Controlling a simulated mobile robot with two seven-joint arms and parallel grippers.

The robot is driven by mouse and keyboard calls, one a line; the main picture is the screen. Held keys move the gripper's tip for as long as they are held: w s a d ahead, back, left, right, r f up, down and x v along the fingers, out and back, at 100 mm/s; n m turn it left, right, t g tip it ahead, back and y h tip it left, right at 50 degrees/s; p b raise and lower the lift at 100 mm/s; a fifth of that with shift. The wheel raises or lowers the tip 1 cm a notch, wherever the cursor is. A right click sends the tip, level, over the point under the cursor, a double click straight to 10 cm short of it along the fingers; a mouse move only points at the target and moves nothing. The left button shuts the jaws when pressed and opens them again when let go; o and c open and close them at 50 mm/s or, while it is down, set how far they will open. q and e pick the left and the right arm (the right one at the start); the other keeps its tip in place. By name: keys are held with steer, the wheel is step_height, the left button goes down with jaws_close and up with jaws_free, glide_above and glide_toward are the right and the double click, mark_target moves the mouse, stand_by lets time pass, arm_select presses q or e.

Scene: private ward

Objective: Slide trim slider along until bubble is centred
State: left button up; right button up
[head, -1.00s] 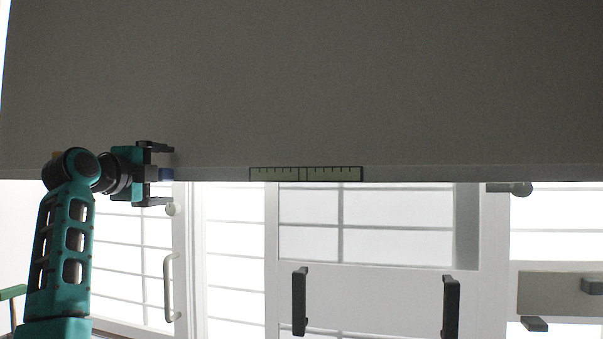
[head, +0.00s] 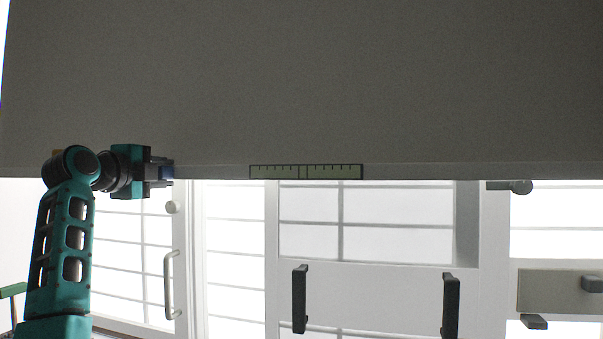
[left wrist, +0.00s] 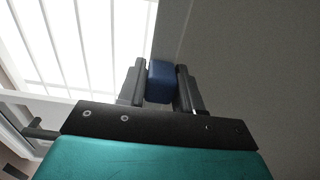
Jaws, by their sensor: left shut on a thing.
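The trim slider, a small blue block (head: 167,172), sits at the lower edge of the large grey panel, toward the left. My left gripper (head: 163,172) is shut on it. In the left wrist view the blue block (left wrist: 160,82) lies between the two dark fingers. A dark-framed scale (head: 306,172) with tick marks and a longer line at its middle lies along the panel's lower edge, right of the gripper and apart from it. I cannot make out a bubble in it. My right gripper is in neither view.
The large grey panel (head: 320,80) fills the upper part of the head view. Below it are bright windows, a door with a pale handle (head: 169,285) and two dark upright handles (head: 299,299). The panel edge between gripper and scale is clear.

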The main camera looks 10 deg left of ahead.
arm_select(q)
steer(key=shift+r, duration=0.1)
jaws_close()
steer(key=shift+a, duration=0.1)
steer(key=shift+a+r, duration=0.1)
steer(key=shift+a, duration=0.1)
steer(key=a+p, duration=0.2)
steer(key=a, duration=0.1)
steer(key=shift+w+a, duration=0.1)
steer(key=shift+a, duration=0.1)
